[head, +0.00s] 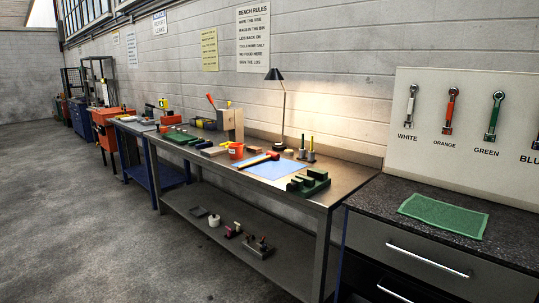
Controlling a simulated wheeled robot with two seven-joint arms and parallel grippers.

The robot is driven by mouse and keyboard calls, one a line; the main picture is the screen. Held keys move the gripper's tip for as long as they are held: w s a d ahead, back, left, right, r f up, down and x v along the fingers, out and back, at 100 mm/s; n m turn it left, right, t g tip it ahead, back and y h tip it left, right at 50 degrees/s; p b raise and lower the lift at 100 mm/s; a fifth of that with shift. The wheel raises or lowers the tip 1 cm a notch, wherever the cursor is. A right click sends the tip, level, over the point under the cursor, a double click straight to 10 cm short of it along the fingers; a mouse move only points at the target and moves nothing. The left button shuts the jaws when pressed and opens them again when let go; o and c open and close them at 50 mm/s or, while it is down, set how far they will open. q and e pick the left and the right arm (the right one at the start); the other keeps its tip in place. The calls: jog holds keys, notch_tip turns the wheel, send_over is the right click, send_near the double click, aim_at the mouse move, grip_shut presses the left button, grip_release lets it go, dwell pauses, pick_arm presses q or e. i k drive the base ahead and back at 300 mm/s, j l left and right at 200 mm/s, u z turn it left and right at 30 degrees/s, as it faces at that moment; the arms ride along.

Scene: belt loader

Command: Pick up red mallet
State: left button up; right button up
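The red mallet (257,160) lies on the blue mat (275,169) on the long metal workbench (330,192). Its red part is at the right, and a stick-like part runs to the left, close to an orange-red bucket. Neither of my grippers shows in the head view, so nothing of mine is touching the mallet.
The orange-red bucket (236,151), a green block-like fixture (308,183) and a black lamp (276,75) surround the mat. At right, a dark counter (430,240) holds a green cloth (444,214) below hung wrenches. The floor (100,235) at front left is clear.

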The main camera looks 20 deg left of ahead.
aim_at(270, 154)
jog(key=i+j, duration=0.15)
jog(key=j, duration=0.2)
jog(key=i+j+z, duration=0.1)
jog(key=j, duration=0.2)
jog(key=i+j, duration=0.2)
jog(key=j, duration=0.15)
jog(key=i+j+z, duration=0.1)
jog(key=j, duration=0.25)
jog(key=i+j, duration=0.2)
jog(key=j, duration=0.15)
jog(key=i+j+z, duration=0.1)
jog(key=j, duration=0.25)
jog(key=i+j, duration=0.15)
jog(key=j, duration=0.25)
